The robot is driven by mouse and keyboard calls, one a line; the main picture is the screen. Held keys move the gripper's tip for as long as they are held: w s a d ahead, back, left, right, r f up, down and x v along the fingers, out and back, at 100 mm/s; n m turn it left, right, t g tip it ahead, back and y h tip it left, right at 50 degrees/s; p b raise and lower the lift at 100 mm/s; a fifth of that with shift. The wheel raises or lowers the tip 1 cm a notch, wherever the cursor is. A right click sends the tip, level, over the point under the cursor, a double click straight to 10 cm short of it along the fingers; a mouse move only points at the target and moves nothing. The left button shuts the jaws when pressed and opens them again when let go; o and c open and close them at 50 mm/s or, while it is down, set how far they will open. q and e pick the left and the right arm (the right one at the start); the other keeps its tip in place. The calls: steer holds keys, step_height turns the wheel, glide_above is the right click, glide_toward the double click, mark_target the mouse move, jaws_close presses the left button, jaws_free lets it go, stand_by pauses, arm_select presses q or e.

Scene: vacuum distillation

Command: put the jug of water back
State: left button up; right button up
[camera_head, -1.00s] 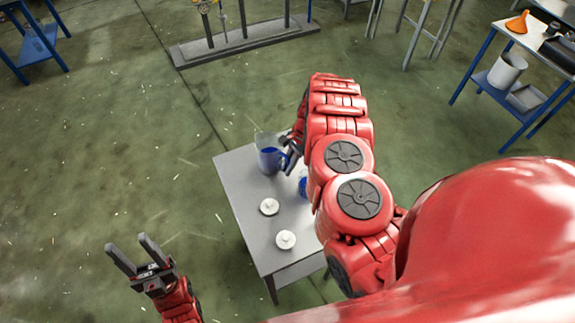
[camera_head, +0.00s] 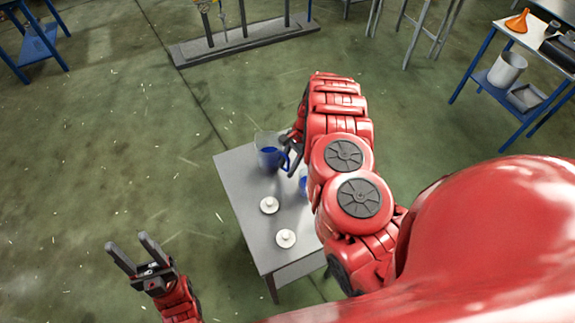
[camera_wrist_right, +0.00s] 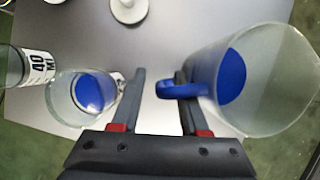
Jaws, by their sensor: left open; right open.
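The jug of water (camera_head: 266,144) is clear with blue liquid and a blue handle, and stands on the far end of the small grey table (camera_head: 240,190). In the right wrist view the jug (camera_wrist_right: 285,75) is at the right, its handle (camera_wrist_right: 180,90) reaching toward my fingers. My right gripper (camera_head: 291,160) is open at the handle; in the wrist view (camera_wrist_right: 161,74) one finger overlaps the handle, and I cannot tell whether they touch. My left gripper (camera_head: 134,252) is open and empty, left of the table.
Two white round pieces (camera_head: 269,205) (camera_head: 286,238) lie on the table. A glass beaker with blue liquid (camera_wrist_right: 90,92) and a clear vessel marked 40 ML (camera_wrist_right: 25,68) are left of my right fingers. A grey stand base (camera_head: 245,40) is beyond.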

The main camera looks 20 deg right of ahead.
steer(key=b+v, duration=0.2)
steer(key=v, duration=1)
